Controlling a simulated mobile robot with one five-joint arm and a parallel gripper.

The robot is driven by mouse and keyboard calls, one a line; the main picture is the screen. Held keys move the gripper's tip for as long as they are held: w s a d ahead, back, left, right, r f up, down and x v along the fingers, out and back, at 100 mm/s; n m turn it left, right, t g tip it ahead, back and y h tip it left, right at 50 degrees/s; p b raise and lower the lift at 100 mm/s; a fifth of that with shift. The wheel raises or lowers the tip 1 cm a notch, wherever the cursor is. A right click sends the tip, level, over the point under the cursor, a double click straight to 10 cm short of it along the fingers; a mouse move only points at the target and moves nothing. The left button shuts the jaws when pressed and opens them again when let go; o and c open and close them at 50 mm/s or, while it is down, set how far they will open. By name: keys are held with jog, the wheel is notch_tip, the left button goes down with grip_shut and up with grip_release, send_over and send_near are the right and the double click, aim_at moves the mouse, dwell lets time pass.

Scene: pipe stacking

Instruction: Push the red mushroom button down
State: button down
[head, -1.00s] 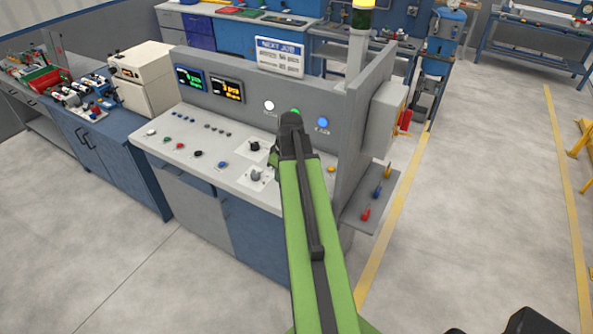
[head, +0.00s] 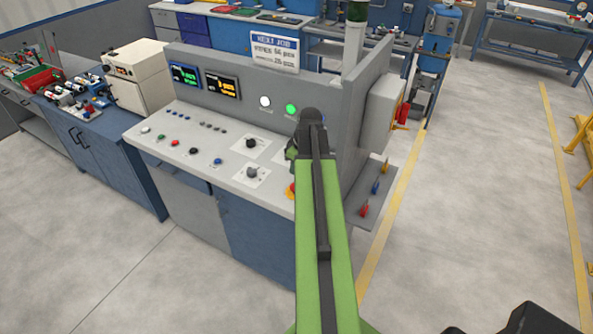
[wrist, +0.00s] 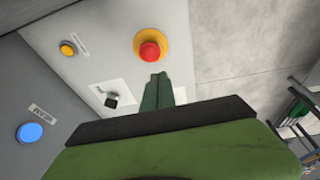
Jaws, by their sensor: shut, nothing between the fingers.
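The red mushroom button (wrist: 149,52) sits on a yellow round collar on the light console panel in the wrist view. In the head view my gripper (head: 291,152) is mostly hidden by my arm.
A black knob (wrist: 112,100), a small yellow button (wrist: 68,48) and a blue lit button (wrist: 30,132) are near in the wrist view. The console (head: 150,148) has an upright back panel. A side shelf (head: 362,219) holds several coloured-handled items. Open floor lies in front.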

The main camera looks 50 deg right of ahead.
aim_at(293, 187)
jog(key=b+x, duration=0.4)
jog(key=x, duration=0.1)
jog(key=b+x, duration=0.2)
jog(key=x, duration=0.1)
jog(key=shift+s+d+f, duration=0.15)
jog(key=shift+s, duration=0.25)
jog(key=shift+s+d+f+b, duration=0.15)
jog(key=shift+f+b, duration=0.25)
jog(key=shift+b, duration=0.2)
jog(key=shift+r, duration=0.1)
notch_tip(293, 187, down, 2)
jog(key=shift+f+b, duration=0.1)
jog(key=shift+b, duration=0.9)
jog(key=shift+s+r, duration=0.2)
jog(key=shift+s, duration=0.1)
